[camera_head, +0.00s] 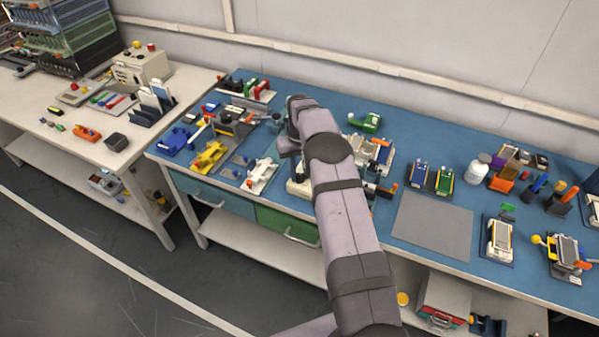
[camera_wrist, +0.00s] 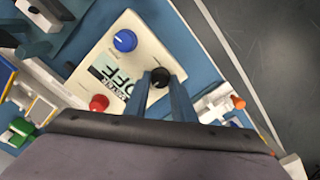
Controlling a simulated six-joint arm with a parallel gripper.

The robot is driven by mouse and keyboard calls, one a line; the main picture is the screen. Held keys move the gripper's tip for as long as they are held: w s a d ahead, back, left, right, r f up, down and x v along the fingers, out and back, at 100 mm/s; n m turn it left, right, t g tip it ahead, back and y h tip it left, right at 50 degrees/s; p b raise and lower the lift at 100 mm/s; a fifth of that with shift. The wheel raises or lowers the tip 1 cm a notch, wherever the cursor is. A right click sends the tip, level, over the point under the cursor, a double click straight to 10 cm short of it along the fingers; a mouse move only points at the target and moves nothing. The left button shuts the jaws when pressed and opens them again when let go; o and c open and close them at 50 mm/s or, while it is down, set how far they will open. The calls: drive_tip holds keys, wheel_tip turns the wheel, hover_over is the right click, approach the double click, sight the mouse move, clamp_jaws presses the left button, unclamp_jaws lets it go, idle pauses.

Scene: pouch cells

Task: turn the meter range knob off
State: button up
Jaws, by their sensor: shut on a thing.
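The meter (camera_wrist: 140,52) is a cream box with a display (camera_wrist: 113,78) whose large letters appear to read OFF, seen turned in the wrist view. It carries a blue knob (camera_wrist: 125,40), a red knob (camera_wrist: 98,103) and a black knob (camera_wrist: 160,76). The small print by the knobs is too small to read. My gripper (camera_wrist: 161,82) is shut on the black knob, with one finger on each side of it. In the head view my arm hides the gripper and most of the meter; a cream corner (camera_head: 297,188) shows beside the arm.
On the blue bench, a white fixture (camera_head: 262,177) and a yellow one (camera_head: 209,157) stand left of my arm. A green device (camera_head: 366,122) stands behind it, and blue and green units (camera_head: 432,178) to the right. A grey mat (camera_head: 433,222) is bare.

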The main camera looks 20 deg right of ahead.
sight(299, 175)
drive_tip(key=shift+n, duration=0.6)
drive_tip(key=o, duration=1.1)
drive_tip(key=shift+c, duration=0.2)
drive_tip(key=shift+r+b, duration=0.15)
drive_tip(key=shift+b, duration=0.15)
drive_tip(key=shift+r+b, duration=1.05)
drive_tip(key=shift+r, duration=2.55)
